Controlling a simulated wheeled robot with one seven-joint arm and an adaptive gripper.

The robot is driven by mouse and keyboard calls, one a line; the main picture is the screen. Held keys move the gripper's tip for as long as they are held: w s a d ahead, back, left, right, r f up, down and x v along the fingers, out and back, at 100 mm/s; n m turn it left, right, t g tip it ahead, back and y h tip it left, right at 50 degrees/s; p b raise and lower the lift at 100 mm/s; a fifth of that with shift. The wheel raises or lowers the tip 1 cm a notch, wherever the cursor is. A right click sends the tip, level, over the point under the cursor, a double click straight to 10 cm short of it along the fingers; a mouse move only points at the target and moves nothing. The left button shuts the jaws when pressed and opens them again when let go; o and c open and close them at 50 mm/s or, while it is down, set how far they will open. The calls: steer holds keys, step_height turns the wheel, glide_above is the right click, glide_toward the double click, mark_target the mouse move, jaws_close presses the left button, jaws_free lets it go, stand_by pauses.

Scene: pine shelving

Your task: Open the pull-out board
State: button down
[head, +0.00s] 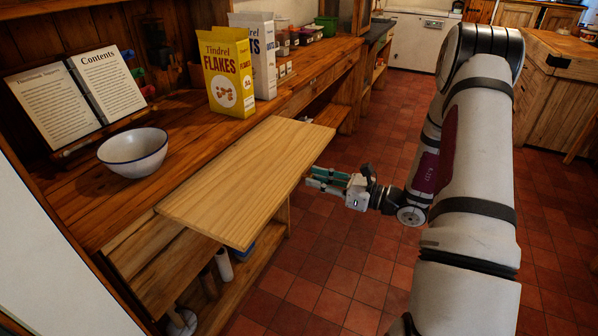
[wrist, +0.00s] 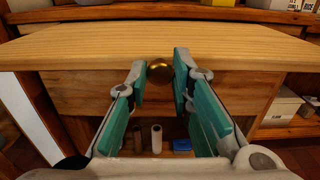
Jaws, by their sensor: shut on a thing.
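The pull-out board (head: 245,180) is a pale wooden slab. It sticks well out from the dark wooden worktop in the head view. Its front edge (wrist: 90,47) spans the wrist view. My gripper (head: 314,181), with teal finger pads, is at the board's front edge and shut on the knob. In the wrist view, the fingertips (wrist: 161,77) lie on either side of it. The knob is hidden in the head view.
A white bowl (head: 134,152), an open book (head: 75,98) on a stand and a yellow cereal box (head: 228,72) stand on the worktop (head: 185,118). A lower shelf (head: 240,287) holds small items. The red tiled floor (head: 320,265) in front is clear.

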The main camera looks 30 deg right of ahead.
steer(key=shift+s+d, duration=0.4)
steer(key=shift+s, duration=0.2)
steer(key=c, duration=1.4)
jaws_free()
steer(key=shift+c, duration=0.2)
steer(key=v, duration=1.2)
